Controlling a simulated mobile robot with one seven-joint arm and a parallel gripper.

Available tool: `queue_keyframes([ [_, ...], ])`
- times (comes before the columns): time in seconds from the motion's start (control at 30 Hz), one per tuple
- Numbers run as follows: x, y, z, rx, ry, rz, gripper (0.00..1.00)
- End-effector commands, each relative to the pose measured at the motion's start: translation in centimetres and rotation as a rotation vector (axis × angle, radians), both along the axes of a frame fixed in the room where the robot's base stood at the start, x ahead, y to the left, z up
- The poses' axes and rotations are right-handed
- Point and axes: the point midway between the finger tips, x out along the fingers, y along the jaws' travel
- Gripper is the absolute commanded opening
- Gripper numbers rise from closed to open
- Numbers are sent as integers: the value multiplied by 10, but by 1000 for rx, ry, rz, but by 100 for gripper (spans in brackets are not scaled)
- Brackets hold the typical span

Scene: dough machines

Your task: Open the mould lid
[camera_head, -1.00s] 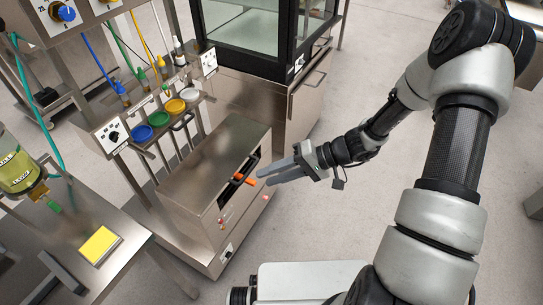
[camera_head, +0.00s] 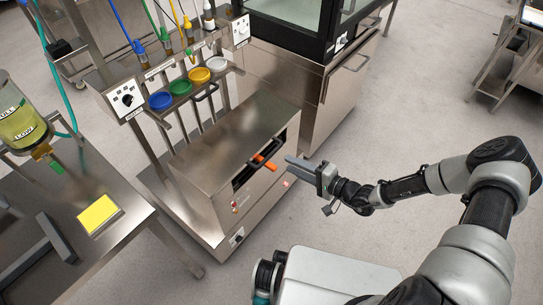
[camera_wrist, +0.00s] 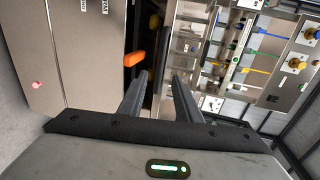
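A steel box-shaped machine (camera_head: 222,150) stands low in the middle of the head view, with a dark opening in its right-hand end. An orange handle (camera_head: 268,164) sticks out of this opening; it also shows in the wrist view (camera_wrist: 134,60), just beyond and left of the fingertips. My gripper (camera_head: 289,159) is just right of the handle and appears apart from it. In the wrist view my gripper (camera_wrist: 155,84) has its two fingers spread with nothing between them. Which part is the mould lid is not clear; the inside of the opening is mostly hidden.
A steel cabinet with glass (camera_head: 330,80) stands behind right. A side table (camera_head: 140,215) with a yellow pad (camera_head: 99,214) is at left.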

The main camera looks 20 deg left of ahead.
Motion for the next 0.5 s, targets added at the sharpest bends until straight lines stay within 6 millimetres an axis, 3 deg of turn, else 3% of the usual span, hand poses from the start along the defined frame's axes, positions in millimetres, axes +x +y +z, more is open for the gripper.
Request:
queue_keyframes([
  [0.3,25,62,-16,0,0,3,31],
  [0.5,35,85,-20,-1,-2,1,31],
])
